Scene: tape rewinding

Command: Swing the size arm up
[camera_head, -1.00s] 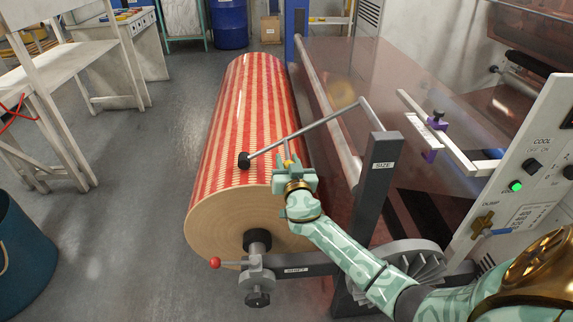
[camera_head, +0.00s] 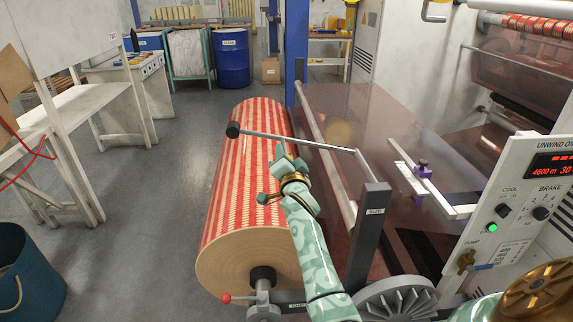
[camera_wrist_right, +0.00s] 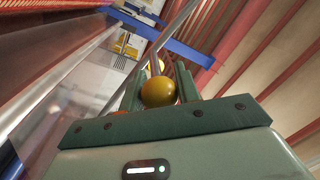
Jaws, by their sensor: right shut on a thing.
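The size arm (camera_head: 300,142) is a thin grey rod with a black roller end (camera_head: 233,130). It runs left from the dark upright post (camera_head: 372,235) marked SIZE, and its black end now appears above the roll's left edge. The large red and cream striped roll (camera_head: 245,185) lies below it. My right gripper (camera_head: 288,158) is just below the rod, over the roll's right side. In the right wrist view its fingers (camera_wrist_right: 160,88) are shut on a yellow ball knob (camera_wrist_right: 158,92), with a grey rod behind. My left gripper is out of view.
A control panel (camera_head: 515,200) with a lit green button stands at the right. A clear web (camera_head: 400,115) and a long rail (camera_head: 325,150) lie right of the roll. A red-knobbed lever (camera_head: 227,298) is at the roll's near end. Open floor is left.

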